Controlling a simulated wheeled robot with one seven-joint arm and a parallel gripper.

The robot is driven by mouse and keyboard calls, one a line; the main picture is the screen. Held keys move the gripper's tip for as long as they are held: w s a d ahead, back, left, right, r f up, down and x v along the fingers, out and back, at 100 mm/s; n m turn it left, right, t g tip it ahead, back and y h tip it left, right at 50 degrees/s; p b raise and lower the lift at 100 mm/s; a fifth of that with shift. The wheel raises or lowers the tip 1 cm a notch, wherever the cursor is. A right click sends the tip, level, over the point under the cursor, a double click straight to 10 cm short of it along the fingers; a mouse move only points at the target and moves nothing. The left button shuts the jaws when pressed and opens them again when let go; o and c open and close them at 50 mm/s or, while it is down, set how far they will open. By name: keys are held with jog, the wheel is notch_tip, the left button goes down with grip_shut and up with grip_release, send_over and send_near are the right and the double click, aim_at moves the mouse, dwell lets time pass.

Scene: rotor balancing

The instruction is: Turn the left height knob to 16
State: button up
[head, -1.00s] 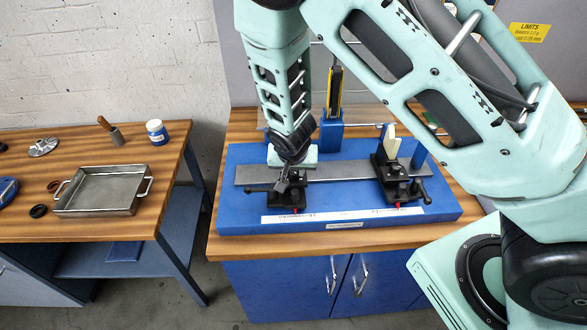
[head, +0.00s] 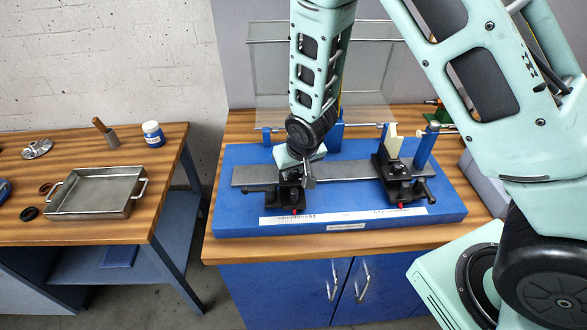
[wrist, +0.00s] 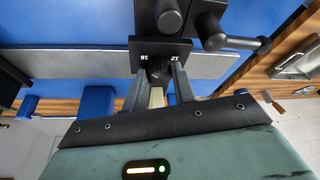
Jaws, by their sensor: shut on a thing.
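The left stand (head: 290,197) is a black block with a side handle on the blue base, at the left end of the grey rail. In the wrist view, the left height knob (wrist: 158,76) is a small dark knob under a black plate (wrist: 150,50) marked 16 on its left and 12 on its right. My gripper (wrist: 158,86) is shut on the knob, one finger on each side. Its pointer cannot be made out. In the head view my gripper (head: 308,172) is at the left stand, and the knob is hidden there.
The right stand (head: 399,182) with a cream piece on top is farther along the rail (head: 340,171). A clear panel (head: 375,75) stands behind the blue base (head: 450,204).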

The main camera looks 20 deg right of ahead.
jog(key=o, duration=1)
jog(key=b+v, duration=0.2)
jog(key=v, duration=1.5)
jog(key=shift+r, duration=0.25)
